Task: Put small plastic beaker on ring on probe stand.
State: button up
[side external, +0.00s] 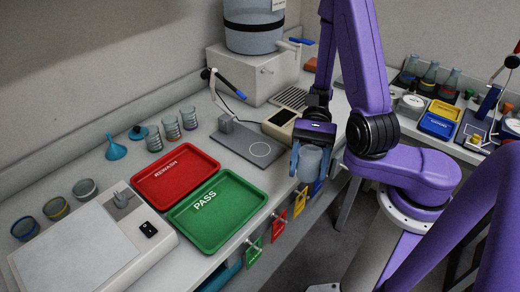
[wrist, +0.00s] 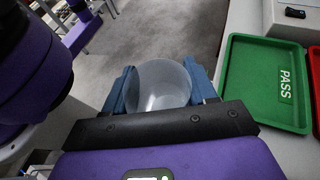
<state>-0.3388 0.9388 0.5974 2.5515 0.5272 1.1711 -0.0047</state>
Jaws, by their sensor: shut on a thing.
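My gripper (side external: 311,160) is shut on the small plastic beaker (side external: 309,166), a translucent cup held beyond the bench's front edge. In the wrist view the beaker (wrist: 162,84) sits upright or nearly so between the blue fingers of my gripper (wrist: 160,90), its open top showing and nothing visible inside. The probe stand (side external: 247,145) is a grey plate on the bench with an upright post and a black and blue probe arm. A pale ring (side external: 260,149) marks the right part of its plate. The gripper is to the right of the ring, apart from it.
A green PASS tray (side external: 217,211) and a red REWASH tray (side external: 175,176) lie left of the stand. The probe arm (side external: 226,84) rises over the stand's left side. Coloured tags hang along the bench front.

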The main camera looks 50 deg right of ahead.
jog(key=w+d+r+m+t+y, duration=0.1)
jog(key=w+d+r+m+t, duration=0.1)
jog(key=w+m+t, duration=0.55)
jog(key=m+t+h, duration=0.3)
jog(key=m+t, duration=0.4)
jog(key=t, duration=0.1)
send_over(254, 150)
jog(key=shift+f, duration=5.55)
jog(key=shift+f+h, duration=0.15)
jog(key=shift+h, duration=0.15)
jog(key=o, duration=1.1)
